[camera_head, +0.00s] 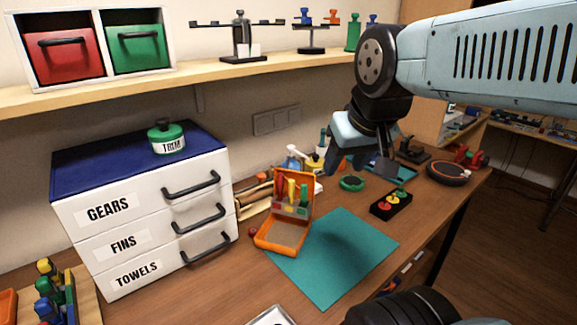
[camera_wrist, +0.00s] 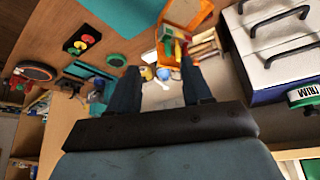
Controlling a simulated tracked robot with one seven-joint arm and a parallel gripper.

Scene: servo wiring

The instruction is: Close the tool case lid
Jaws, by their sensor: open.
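The orange tool case (camera_head: 284,243) stands open on the bench, overlapping the left part of a teal mat (camera_head: 335,255). One half lies flat toward the front; the other half (camera_head: 278,185) stands upright behind it. Tools with yellow and green handles show in front of the upright half. My gripper (camera_head: 360,165) hangs open and empty in the air, behind and to the right of the case, touching nothing visible. In the wrist view the case (camera_wrist: 186,10) is at the top, beyond the open fingers (camera_wrist: 160,78), and is partly cut off.
A drawer unit (camera_head: 140,215) stands left of the case, with a green TRIM tin (camera_head: 166,137) on top. A black block with coloured buttons (camera_head: 391,204) and a green ring (camera_head: 352,183) lie to the right. A shelf (camera_head: 200,72) runs above. The mat's middle is clear.

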